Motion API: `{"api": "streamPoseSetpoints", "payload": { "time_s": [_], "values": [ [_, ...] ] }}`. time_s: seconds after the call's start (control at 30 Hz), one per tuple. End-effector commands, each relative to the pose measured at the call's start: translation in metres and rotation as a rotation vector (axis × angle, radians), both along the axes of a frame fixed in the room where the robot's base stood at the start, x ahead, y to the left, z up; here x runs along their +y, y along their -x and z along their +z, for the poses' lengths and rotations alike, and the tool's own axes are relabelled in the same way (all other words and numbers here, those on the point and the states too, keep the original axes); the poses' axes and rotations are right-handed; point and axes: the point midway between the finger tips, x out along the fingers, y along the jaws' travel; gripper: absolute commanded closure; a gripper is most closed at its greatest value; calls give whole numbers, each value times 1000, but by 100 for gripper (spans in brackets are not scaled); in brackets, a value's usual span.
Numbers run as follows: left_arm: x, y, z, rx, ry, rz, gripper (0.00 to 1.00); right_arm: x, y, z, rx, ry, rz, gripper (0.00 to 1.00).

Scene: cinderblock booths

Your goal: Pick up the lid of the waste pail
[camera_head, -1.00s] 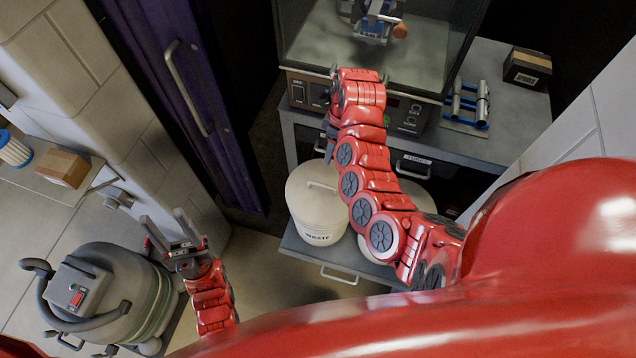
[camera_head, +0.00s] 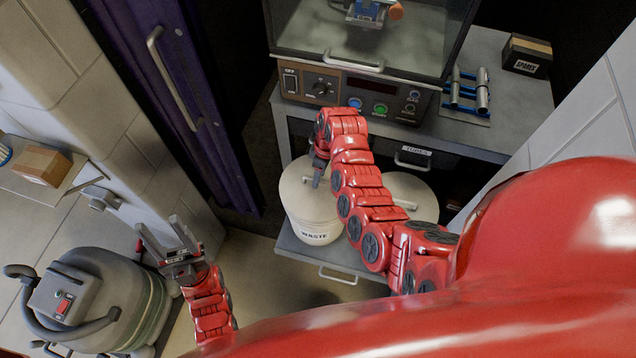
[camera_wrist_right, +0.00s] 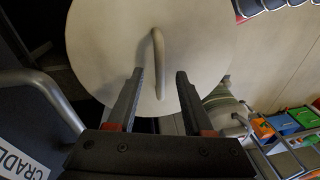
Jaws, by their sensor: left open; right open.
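The waste pail (camera_head: 316,229) is a cream tub marked WASTE on a grey pull-out shelf. Its round cream lid (camera_head: 298,196) is on top; in the right wrist view the lid (camera_wrist_right: 100,45) fills the upper middle, with its bar handle (camera_wrist_right: 158,62) standing across it. My right gripper (camera_head: 318,178) is over the lid, pointing down, partly hidden by its arm. In the right wrist view its two fingers (camera_wrist_right: 157,88) are open, with the near end of the handle showing between them; contact cannot be told. My left gripper (camera_head: 162,236) is open and empty at the lower left, away from the pail.
A second cream lidded pail (camera_head: 412,195) stands right of the waste pail, partly behind my right arm. The machine's control panel (camera_head: 350,92) and bench are behind. A grey vacuum cleaner (camera_head: 92,300) is at lower left. A purple door (camera_head: 165,100) stands left.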

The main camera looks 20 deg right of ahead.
Motion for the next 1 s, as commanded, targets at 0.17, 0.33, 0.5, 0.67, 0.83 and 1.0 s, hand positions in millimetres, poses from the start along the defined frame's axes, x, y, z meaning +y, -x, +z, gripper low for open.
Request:
{"api": "streamPoseSetpoints", "payload": {
  "time_s": [0.17,0.33,0.5,0.67,0.83,1.0],
  "values": [
    [0,0,4,0,0,0,50,1,0,-9,-1,0,-1,49],
    [0,0,4,0,0,0,50,2,0,-10,-2,-1,0,49],
    [0,0,4,0,0,0,50,2,0,-10,-2,-1,0,69],
    [0,0,4,0,0,0,50,2,0,-10,-2,-1,0,97],
    [0,0,4,0,0,0,50,2,0,-10,-2,-1,0,100],
    [0,0,4,0,0,0,50,2,0,-10,-1,0,0,100]
  ]
}}
